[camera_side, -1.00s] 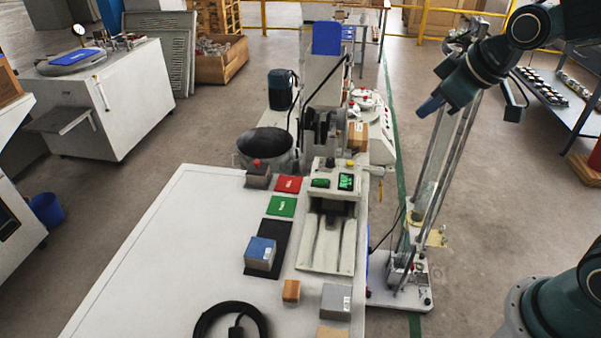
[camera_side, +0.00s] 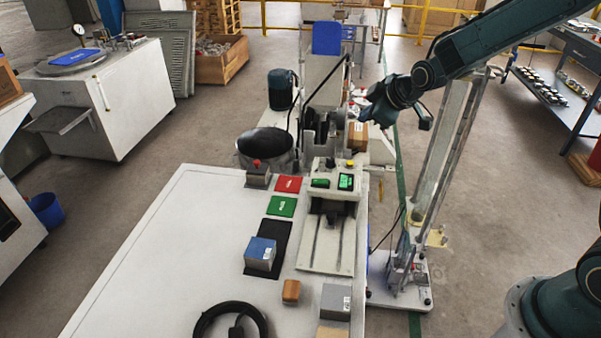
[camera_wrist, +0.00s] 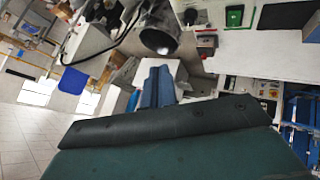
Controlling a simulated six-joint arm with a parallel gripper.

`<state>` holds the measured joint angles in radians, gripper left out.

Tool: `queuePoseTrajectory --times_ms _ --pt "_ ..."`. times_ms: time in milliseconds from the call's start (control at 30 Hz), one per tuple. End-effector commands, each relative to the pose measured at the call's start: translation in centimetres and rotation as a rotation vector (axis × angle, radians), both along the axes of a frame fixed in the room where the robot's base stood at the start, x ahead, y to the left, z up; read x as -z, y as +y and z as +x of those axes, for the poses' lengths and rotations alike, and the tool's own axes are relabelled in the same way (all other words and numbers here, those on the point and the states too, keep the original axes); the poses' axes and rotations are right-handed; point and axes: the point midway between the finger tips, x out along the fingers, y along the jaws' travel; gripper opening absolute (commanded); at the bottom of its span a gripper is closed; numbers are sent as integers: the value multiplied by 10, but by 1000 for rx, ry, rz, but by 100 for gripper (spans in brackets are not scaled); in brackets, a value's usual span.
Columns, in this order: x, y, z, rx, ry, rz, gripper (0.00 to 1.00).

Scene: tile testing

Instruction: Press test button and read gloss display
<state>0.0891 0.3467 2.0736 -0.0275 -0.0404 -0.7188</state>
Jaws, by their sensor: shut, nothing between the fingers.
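The gloss tester (camera_side: 325,252) is a pale machine on the right part of the white table. Its top panel holds a lit green display (camera_side: 346,181), a green button (camera_side: 320,183), a yellow button (camera_side: 349,163) and a dark knob (camera_side: 330,163). The display's characters are too small to read. My gripper (camera_side: 367,112) is shut and empty, raised beyond and slightly right of the panel, apart from it. In the wrist view its blue fingers (camera_wrist: 155,87) are together. I cannot pick out the display there.
A blue-topped block (camera_side: 261,254) rests on a black mat beside the tester. Red (camera_side: 288,184) and green (camera_side: 281,206) pads lie left of the panel, near a red-buttoned box (camera_side: 258,174). A black cable coil (camera_side: 230,320) lies in front. The table's left is clear.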

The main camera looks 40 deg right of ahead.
Motion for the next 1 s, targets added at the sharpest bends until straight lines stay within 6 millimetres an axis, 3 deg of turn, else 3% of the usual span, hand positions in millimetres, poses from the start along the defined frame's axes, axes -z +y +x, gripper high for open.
queuePoseTrajectory --times_ms 100,300,1000 --pt "18 -4 14 -22 -9 -26 0" --pt "37 -8 28 -49 -26 -58 0" --pt "46 -9 33 -59 -33 -70 0"
